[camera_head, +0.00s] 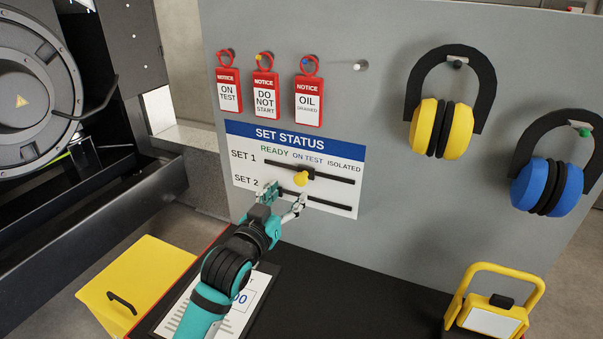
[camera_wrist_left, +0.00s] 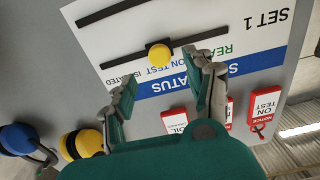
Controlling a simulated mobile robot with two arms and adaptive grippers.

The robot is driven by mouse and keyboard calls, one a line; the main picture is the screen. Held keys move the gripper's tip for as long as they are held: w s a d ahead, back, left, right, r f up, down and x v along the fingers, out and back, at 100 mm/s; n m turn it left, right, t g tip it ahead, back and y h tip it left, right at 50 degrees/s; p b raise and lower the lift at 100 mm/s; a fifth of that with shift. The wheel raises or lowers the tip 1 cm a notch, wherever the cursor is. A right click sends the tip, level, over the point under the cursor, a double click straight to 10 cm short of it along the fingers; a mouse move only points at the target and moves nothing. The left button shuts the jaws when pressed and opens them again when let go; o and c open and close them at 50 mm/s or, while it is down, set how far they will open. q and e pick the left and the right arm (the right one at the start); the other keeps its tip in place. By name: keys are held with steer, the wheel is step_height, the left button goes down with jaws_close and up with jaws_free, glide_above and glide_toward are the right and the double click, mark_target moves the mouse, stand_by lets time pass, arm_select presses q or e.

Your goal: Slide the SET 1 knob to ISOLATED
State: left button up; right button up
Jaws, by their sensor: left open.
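The SET STATUS board (camera_head: 245,181) has two dark slots, SET 1 above SET 2, with the headings READY, ON TEST and ISOLATED. The yellow SET 1 knob (camera_head: 302,178) sits near the middle of the SET 1 slot (camera_head: 335,179), about under ON TEST. The knob (camera_wrist_left: 159,54) also shows in the left wrist view, where the board is upside down. My left gripper (camera_head: 286,196) is open and empty, just below and in front of the knob. In the wrist view the knob appears between and beyond its fingertips (camera_wrist_left: 161,68), apparently untouched. The SET 2 slot's left part is hidden.
Red notice tags (camera_head: 265,92) hang above the board. Yellow ear defenders (camera_head: 441,128) and blue ear defenders (camera_head: 546,188) hang to the right. A dark tabletop (camera_head: 375,295) lies below, with a yellow-framed item (camera_head: 492,308) at right.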

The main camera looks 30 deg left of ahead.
mark_target(299, 180)
arm_select(q)
steer(key=w, duration=0.2)
steer(key=w+p, duration=0.1)
steer(key=w, duration=0.2)
steer(key=shift+w+a+r, duration=0.15)
steer(key=shift+w+r, duration=0.05)
steer(key=shift+w+f, duration=0.1)
steer(key=shift+w, duration=1.3)
jaws_close()
arm_select(e)
steer(key=shift+w+d+r, duration=0.1)
steer(key=shift+w+r, duration=0.9)
steer(key=shift+w, duration=0.25)
